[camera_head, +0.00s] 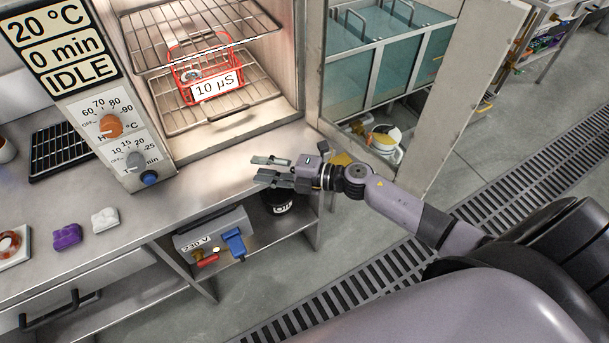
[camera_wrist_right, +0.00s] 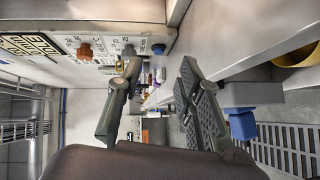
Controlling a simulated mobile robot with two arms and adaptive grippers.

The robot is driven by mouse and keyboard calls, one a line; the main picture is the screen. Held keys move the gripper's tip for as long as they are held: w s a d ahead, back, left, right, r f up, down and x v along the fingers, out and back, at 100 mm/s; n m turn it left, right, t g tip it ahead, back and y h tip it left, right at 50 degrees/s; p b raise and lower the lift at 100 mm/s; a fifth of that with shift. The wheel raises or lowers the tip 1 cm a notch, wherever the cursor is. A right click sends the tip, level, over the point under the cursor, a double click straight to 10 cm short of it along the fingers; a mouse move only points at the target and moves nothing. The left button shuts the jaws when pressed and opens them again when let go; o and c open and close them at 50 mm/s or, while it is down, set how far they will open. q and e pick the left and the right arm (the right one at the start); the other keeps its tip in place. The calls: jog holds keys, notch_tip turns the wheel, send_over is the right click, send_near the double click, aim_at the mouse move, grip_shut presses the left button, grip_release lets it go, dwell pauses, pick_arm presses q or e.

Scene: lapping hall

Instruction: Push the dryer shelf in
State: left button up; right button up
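The dryer stands open at the back left, with its control panel (camera_head: 95,110) on the left. Inside are two wire shelves. The upper wire shelf (camera_head: 200,38) is empty on top. The lower wire shelf (camera_head: 225,102) bears a red wire basket (camera_head: 180,82) with a "10 µS" label. I cannot tell for sure how far either shelf is pulled out. My right gripper (camera_head: 262,168) is open and empty, in front of and below the dryer opening, near the bench's front edge. Its spread fingers also show in the right wrist view (camera_wrist_right: 158,82). My left gripper is not in view.
The open dryer door (camera_head: 465,85) stands right of the opening, beyond my right arm. Tanks (camera_head: 375,60) are behind it. A 230 V box (camera_head: 215,230) and a dark container (camera_head: 278,201) are under the bench. Purple (camera_head: 67,237) and white (camera_head: 104,219) pieces lie on the bench.

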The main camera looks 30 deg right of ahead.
jog(key=s+b+v, duration=0.1)
jog(key=v, duration=0.9)
jog(key=shift+a+b, duration=0.35)
jog(key=shift+a, duration=0.05)
jog(key=shift+w+f, duration=0.1)
jog(key=shift+f, duration=0.05)
